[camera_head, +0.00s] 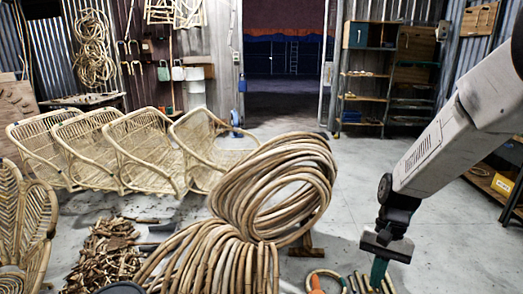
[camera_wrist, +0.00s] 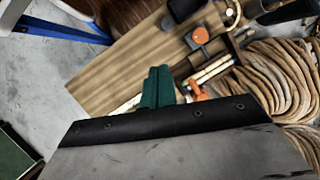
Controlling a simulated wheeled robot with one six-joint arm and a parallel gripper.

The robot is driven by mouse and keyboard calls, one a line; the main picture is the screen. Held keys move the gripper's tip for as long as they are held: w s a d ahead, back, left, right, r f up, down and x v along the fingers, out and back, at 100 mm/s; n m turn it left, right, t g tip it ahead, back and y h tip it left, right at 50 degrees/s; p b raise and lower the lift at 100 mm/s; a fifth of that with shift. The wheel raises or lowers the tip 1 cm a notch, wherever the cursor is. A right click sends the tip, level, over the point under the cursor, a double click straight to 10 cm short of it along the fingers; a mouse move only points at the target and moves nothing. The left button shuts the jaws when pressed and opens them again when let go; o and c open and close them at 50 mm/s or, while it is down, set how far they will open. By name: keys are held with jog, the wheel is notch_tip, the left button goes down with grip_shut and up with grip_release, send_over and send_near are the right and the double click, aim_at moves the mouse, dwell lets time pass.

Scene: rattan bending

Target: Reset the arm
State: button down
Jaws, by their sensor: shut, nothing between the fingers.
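My arm reaches in from the right in the head view. My gripper (camera_head: 379,272) points down over the lower right of the picture, with its dark mount above short teal fingers. In the wrist view my gripper (camera_wrist: 158,75) shows its teal fingers side by side, shut and empty. Below it in that view lies a wooden board (camera_wrist: 125,62). An orange-handled tool (camera_wrist: 197,90) lies near the fingers, with short pale rods beside it.
Large coils of rattan (camera_head: 285,185) stand left of my gripper. Rattan chairs (camera_head: 140,150) line the left. A pile of offcuts (camera_head: 103,255) lies on the floor. Shelves (camera_head: 365,95) stand at the back right. The concrete floor (camera_head: 350,170) is clear between coils and shelves.

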jog(key=s+r+n+t+h, duration=0.2)
jog(key=s+r+n+t, duration=0.2)
jog(key=s+r, duration=1.4)
jog(key=shift+s+a+r+n+t, duration=0.3)
jog(key=shift+s+r+n+t, duration=0.1)
jog(key=shift+s+n, duration=0.2)
